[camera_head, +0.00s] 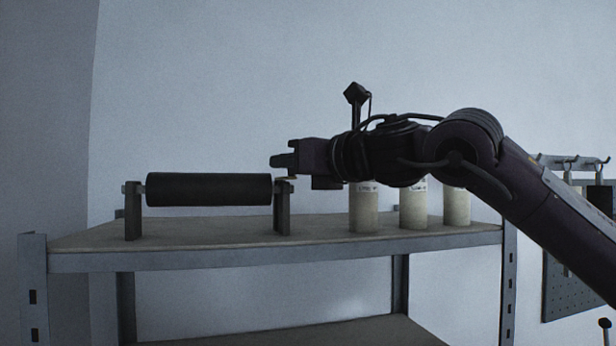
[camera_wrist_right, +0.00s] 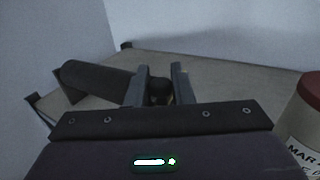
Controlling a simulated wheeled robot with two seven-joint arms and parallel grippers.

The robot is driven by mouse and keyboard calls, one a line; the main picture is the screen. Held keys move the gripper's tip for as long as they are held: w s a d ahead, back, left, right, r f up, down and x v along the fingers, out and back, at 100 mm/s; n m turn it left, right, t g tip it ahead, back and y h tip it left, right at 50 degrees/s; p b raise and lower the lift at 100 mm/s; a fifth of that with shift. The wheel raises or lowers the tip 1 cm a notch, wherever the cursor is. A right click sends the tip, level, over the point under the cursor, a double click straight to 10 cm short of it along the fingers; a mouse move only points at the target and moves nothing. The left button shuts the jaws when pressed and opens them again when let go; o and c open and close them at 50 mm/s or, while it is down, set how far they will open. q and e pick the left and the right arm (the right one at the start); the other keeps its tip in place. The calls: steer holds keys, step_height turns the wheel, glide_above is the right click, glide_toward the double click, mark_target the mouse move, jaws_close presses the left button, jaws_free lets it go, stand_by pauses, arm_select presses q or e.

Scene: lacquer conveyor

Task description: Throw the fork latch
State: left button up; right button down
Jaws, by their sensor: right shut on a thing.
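A black roller (camera_head: 208,189) lies level between two dark upright fork supports on a shelf. The right fork support (camera_head: 283,208) stands under the roller's right end, and the left one (camera_head: 132,212) under its left end. My right gripper (camera_head: 279,163) is at the top of the right support, reaching in from the right. In the right wrist view its two fingers (camera_wrist_right: 160,84) are on either side of a small dark part, the fork latch (camera_wrist_right: 160,92), near the roller's end (camera_wrist_right: 97,82). The fingers hide most of the latch. My left gripper is out of view.
Pale labelled canisters (camera_head: 363,209) stand on the shelf (camera_head: 230,233) under my right arm; one with a red-brown lid (camera_wrist_right: 312,92) is close at the right in the wrist view. A pegboard (camera_head: 570,285) with hooks is at the far right. The shelf front is clear.

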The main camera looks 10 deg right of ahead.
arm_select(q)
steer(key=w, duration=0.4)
arm_select(e)
steer(key=shift+a+m+t+h, duration=0.2)
steer(key=shift+m+t+h, duration=0.25)
steer(key=shift+h, duration=0.25)
steer(key=shift+s+a+m, duration=0.1)
steer(key=shift+a+m, duration=0.15)
steer(key=shift+r, duration=0.1)
steer(key=c, duration=1.5)
jaws_free()
steer(key=shift+o, duration=0.8)
steer(key=shift+s+d+b, duration=0.15)
steer(key=shift+s+b, duration=0.05)
steer(key=shift+b, duration=0.15)
arm_select(q)
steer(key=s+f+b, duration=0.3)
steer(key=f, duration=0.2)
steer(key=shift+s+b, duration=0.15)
steer(key=shift+b, duration=0.25)
arm_select(e)
steer(key=v, duration=0.7)
steer(key=shift+s, duration=0.2)
